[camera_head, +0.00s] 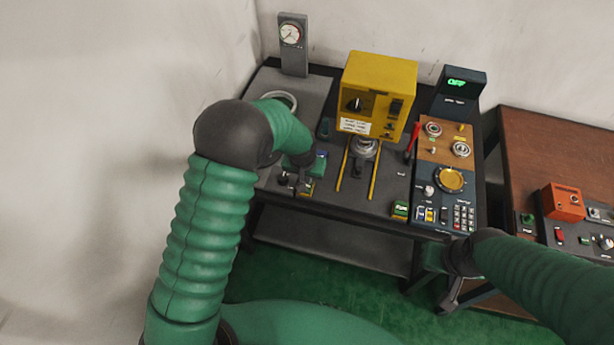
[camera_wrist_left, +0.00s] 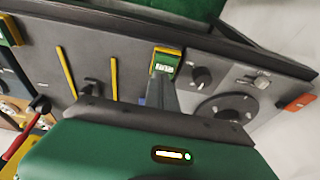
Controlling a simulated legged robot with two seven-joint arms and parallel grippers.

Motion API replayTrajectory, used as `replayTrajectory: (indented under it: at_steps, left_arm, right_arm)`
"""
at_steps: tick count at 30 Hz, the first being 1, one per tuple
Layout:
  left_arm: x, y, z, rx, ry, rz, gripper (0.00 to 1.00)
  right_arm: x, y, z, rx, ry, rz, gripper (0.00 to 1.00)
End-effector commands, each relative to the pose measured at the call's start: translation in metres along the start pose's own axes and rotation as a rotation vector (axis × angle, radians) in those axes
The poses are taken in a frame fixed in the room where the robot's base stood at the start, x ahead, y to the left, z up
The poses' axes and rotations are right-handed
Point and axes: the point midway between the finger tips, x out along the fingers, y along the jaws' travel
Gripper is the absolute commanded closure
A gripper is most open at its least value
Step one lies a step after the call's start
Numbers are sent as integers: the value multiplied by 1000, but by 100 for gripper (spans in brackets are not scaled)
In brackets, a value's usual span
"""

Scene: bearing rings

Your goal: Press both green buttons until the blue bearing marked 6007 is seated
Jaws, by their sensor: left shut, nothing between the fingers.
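The yellow press (camera_head: 378,88) stands at the back middle of the bench, with a round silver part (camera_head: 365,147) under its head. I cannot make out a blue bearing or a 6007 mark. One green button box (camera_head: 307,188) with yellow edges is at the front left; it also shows in the left wrist view (camera_wrist_left: 166,64). The other green button box (camera_head: 400,209) is at the front right. My left gripper (camera_head: 311,176) is shut and empty, its tips at the left button; contact is unclear. My right gripper (camera_head: 449,282) is low before the bench's front edge, away from its button.
A gauge (camera_head: 291,35) stands at the back left and a display (camera_head: 459,90) reading OFF at the back right. A red lever (camera_head: 412,141) stands beside the press. Yellow strips (camera_head: 374,180) flank the middle. A brown table (camera_head: 545,145) stands at the right.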

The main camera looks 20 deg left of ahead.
Motion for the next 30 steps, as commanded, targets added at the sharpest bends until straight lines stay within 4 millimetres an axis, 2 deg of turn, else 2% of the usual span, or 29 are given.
replayTrajectory:
  at_steps: [30]
  left_arm:
    - [26,0,6,-1,0,0,100]
  right_arm:
    - [17,0,4,0,0,0,100]
